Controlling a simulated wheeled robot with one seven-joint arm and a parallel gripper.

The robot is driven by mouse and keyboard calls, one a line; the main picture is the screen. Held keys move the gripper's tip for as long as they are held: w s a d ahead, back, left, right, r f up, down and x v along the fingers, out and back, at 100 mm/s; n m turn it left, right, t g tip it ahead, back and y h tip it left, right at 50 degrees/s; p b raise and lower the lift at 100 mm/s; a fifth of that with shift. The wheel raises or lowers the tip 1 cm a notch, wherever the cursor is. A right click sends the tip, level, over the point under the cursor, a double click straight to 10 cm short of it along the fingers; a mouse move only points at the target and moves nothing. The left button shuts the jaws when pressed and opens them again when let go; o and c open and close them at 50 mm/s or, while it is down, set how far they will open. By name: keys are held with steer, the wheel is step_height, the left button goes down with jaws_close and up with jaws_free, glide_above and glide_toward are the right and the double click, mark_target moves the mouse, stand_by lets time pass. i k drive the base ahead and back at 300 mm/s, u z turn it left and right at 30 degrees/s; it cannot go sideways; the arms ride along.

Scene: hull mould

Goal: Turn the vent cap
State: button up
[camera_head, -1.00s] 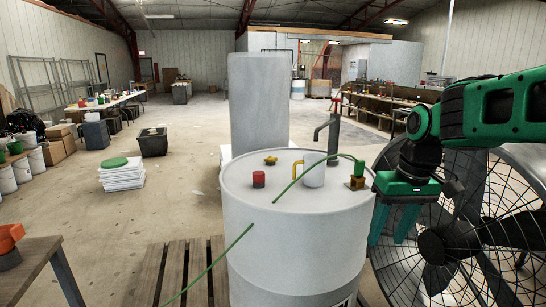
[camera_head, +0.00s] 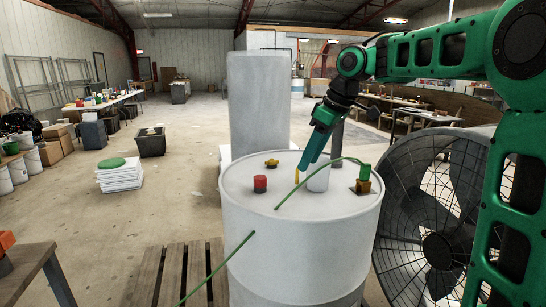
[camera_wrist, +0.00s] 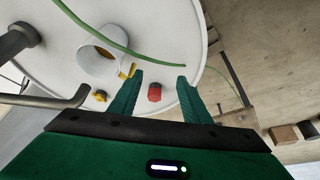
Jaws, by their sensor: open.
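A white drum (camera_head: 300,245) carries several fittings on its top. A red cap (camera_head: 260,183) stands upright at the front left, and a yellow winged cap (camera_head: 272,163) sits behind it; which one is the vent cap I cannot tell. My gripper (camera_head: 304,164) is above the drum top, pointing down, right of both caps in the head view. In the wrist view my gripper (camera_wrist: 159,78) is open and empty. The red cap (camera_wrist: 154,92) shows between its fingers, apart from them, and the yellow winged cap (camera_wrist: 100,96) lies left of them.
A white pipe stub (camera_head: 319,179) and a yellow handle (camera_head: 297,178) stand close to my fingers. A large fan (camera_head: 425,220) stands at the right.

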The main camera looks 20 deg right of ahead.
mark_target(271, 162)
steer(key=z, duration=0.05)
steer(key=i, duration=0.85)
steer(key=u, duration=0.05)
